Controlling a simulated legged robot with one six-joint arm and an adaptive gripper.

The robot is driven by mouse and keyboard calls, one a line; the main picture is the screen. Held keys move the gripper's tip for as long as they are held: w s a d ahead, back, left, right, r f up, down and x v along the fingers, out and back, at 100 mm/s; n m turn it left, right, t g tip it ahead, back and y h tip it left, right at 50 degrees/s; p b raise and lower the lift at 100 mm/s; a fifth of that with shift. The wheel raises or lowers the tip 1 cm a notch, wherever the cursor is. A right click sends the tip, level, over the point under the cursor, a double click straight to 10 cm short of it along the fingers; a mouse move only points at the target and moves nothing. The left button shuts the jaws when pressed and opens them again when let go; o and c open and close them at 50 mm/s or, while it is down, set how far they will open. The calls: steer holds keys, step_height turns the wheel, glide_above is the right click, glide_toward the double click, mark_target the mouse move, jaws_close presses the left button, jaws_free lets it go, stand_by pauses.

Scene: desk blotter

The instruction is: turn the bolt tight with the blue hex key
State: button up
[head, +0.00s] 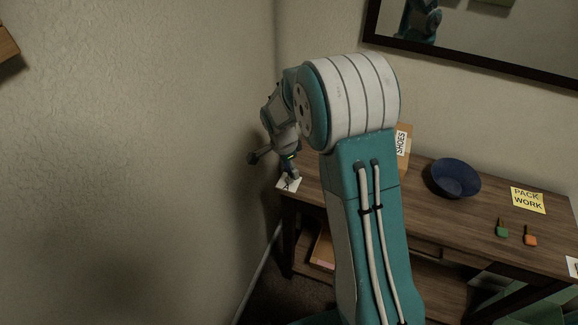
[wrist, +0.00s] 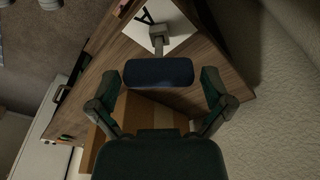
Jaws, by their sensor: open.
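My gripper (head: 291,171) is over the near left corner of the desk, above a white card (head: 283,185). In the wrist view my gripper (wrist: 159,78) is open. A dark blue block, which looks like the handle of the blue hex key (wrist: 158,72), sits between the two fingers with a narrow gap on each side. A grey piece (wrist: 157,38) shows just beyond it over the white card, with a dark mark beside it. I cannot tell whether this grey piece is the bolt or how the key meets it. The head view does not show the key clearly.
On the wooden desk (head: 430,215) are a blue bowl (head: 455,178), a yellow PACK WORK note (head: 528,200), and green (head: 502,230) and orange (head: 530,238) handled tools. A box marked SHOES (head: 402,142) stands behind my arm. The wall (head: 130,150) is close on the left.

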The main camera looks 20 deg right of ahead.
step_height(320, 180, up, 12)
steer(key=a, duration=0.1)
steer(key=shift+a, duration=0.4)
steer(key=shift+s+f, duration=0.1)
steer(key=shift+f, duration=0.05)
steer(key=c, duration=0.4)
steer(key=shift+n, duration=0.3)
steer(key=shift+c, duration=0.4)
steer(key=f+n, duration=0.4)
steer(key=n, duration=0.1)
steer(key=d+f+n+t+y, duration=0.1)
steer(key=f+n, duration=0.2)
steer(key=n, duration=0.3)
steer(key=f+n+y, duration=0.1)
steer(key=f+n, duration=0.3)
steer(key=n, duration=0.2)
steer(key=shift+d+f, duration=0.35)
steer(key=shift+c, duration=0.3)
